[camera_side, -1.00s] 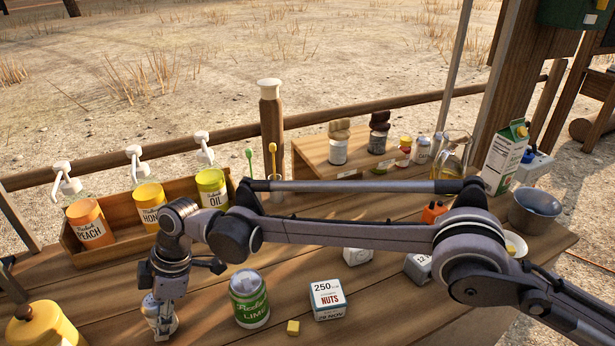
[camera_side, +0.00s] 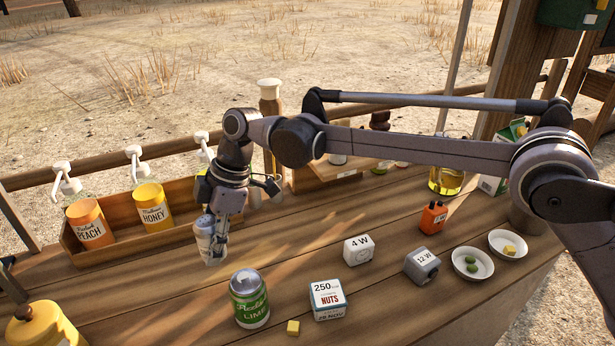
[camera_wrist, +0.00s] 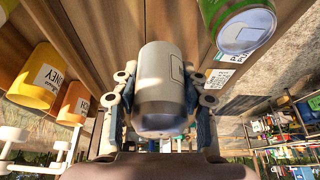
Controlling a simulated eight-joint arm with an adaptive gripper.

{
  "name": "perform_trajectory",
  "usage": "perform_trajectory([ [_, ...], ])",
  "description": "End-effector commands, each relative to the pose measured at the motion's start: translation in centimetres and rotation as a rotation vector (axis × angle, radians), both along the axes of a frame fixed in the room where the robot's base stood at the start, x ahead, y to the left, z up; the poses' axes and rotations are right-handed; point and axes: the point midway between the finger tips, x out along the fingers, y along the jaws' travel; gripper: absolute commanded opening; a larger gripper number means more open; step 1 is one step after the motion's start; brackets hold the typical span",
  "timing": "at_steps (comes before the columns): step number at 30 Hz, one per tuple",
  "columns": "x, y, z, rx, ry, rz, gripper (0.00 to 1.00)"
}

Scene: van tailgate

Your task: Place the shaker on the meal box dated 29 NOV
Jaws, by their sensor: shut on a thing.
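My gripper (camera_side: 212,238) is shut on the shaker (camera_side: 208,247), a small pale cylinder, and holds it raised above the table, left of and behind the green lime can. In the wrist view the shaker (camera_wrist: 165,85) sits between the two fingers (camera_wrist: 160,125), its near end dark. The meal box (camera_side: 328,300), white and grey and marked "250" and "NUTS", stands on the table right of the lime can. Its small date line ends in NOV; I cannot tell the day for sure. Its top is bare. The shaker is apart from it.
The lime can (camera_side: 249,299) stands between the shaker and the meal box. A yellow cube (camera_side: 293,327) lies in front. Boxes marked "4 W" (camera_side: 358,250) and "12 W" (camera_side: 422,266) stand behind and right. A pump-bottle crate (camera_side: 75,250) is at left.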

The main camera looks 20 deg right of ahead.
Motion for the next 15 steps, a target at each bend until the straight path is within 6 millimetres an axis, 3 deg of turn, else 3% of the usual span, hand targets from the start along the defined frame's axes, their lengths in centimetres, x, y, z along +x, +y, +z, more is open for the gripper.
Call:
perform_trajectory([
  [7,-0.2,-8.3,2.3,-0.010,-0.001,0.014,0.10],
  [15,-3.1,-18.0,4.2,-0.012,0.000,0.048,0.10],
])
